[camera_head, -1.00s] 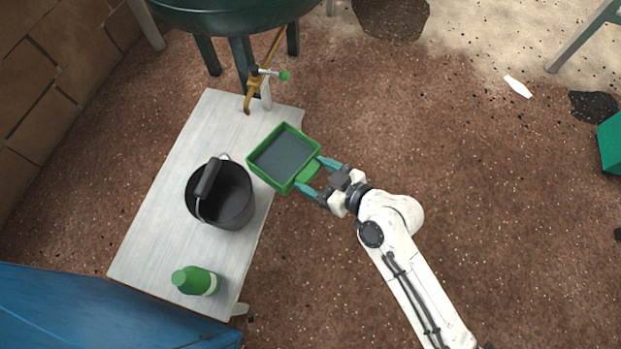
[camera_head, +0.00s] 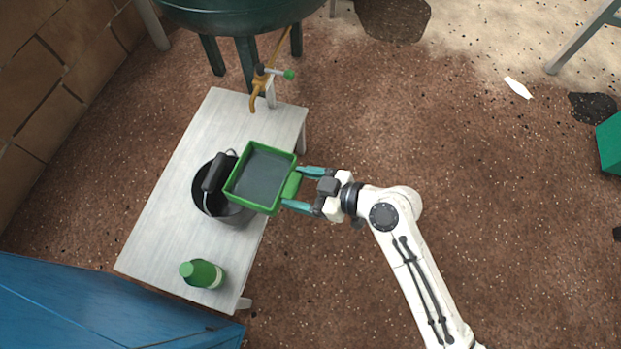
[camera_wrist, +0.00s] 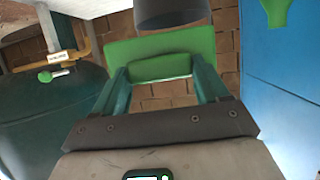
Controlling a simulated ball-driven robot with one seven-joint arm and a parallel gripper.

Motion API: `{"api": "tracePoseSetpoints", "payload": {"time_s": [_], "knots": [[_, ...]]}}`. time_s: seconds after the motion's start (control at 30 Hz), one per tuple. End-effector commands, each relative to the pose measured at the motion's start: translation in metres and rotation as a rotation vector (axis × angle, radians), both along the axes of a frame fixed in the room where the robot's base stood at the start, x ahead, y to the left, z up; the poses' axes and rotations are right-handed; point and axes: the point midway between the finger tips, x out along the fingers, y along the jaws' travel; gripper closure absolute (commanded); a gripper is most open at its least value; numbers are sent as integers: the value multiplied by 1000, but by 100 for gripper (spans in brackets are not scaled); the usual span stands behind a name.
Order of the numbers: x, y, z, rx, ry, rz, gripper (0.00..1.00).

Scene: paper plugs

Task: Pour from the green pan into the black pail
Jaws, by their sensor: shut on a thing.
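The green pan (camera_head: 289,190) is a square tray with a dark grey inside. My gripper (camera_head: 299,188) is shut on its right side and holds it above the right part of the black pail (camera_head: 236,214). In the head view the pan hides part of the pail's opening; the pail stands on the bench with its dark handle at the upper left. In the wrist view the pan (camera_wrist: 165,48) lies between my gripper's teal fingers (camera_wrist: 160,80), and the pail (camera_wrist: 172,10) shows at the top edge.
The pale wooden bench (camera_head: 165,230) also carries a green bottle (camera_head: 203,274) at its near end. A brass tap (camera_head: 257,90) juts over its far end from a dark green tank (camera_head: 235,14). A blue box-like surface (camera_head: 90,310) stands at the lower left. The right floor is mostly open.

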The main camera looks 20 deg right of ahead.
Motion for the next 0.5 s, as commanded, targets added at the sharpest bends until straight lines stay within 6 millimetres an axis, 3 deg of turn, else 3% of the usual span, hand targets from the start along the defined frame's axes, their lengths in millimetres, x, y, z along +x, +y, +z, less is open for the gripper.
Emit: {"api": "tracePoseSetpoints", "payload": {"time_s": [0.2,0.5], "knots": [[-6,11,7,1,-2,77,63],[-6,11,-20,2,0,79,63]]}}
